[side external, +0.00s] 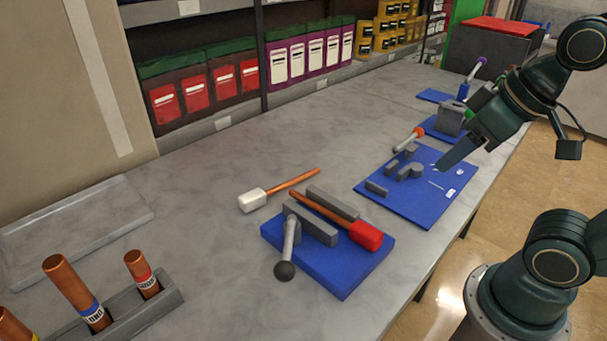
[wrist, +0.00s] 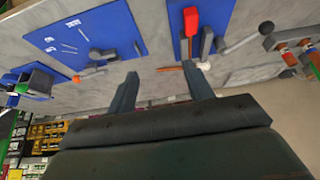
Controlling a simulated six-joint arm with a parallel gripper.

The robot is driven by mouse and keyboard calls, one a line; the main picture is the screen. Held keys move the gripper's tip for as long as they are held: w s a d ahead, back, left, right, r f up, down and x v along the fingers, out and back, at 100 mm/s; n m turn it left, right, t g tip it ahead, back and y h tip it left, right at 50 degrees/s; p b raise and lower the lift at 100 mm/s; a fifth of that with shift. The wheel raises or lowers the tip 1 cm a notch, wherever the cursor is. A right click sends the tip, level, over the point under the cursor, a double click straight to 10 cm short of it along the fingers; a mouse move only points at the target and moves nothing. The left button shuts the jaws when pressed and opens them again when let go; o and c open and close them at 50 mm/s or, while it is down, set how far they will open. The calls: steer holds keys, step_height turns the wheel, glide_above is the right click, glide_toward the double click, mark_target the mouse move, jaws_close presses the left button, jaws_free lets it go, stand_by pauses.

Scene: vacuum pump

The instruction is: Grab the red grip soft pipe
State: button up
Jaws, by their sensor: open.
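The red grip soft pipe (side external: 366,236) is a copper-coloured rod with a red block grip. It lies across a blue plate (side external: 335,275) between grey blocks, its red end toward the plate's right edge. In the wrist view its red grip (wrist: 192,20) shows near the top, beyond my fingertips. My gripper (side external: 444,164) is open and empty, above the second blue plate, to the right of the pipe and apart from it. Both fingers (wrist: 159,70) show in the wrist view with nothing between them touching either.
A white-grip pipe (side external: 254,200) lies on the table behind the plate. A lever with a black ball (side external: 285,270) sticks out at the plate's front. Another blue plate (side external: 425,205) holds small grey blocks. A rack (side external: 120,312) holds copper tubes at front left.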

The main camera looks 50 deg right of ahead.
steer(key=shift+o, duration=0.3)
steer(key=shift+w, duration=0.1)
stand_by(0.3)
steer(key=g, duration=0.6)
glide_above(361, 226)
step_height(361, 226, down, 4)
steer(key=shift+f, duration=0.2)
steer(key=shift+f, duration=4.3)
steer(key=shift+f, duration=0.1)
steer(key=shift+f, duration=2.5)
steer(key=shift+c, duration=0.4)
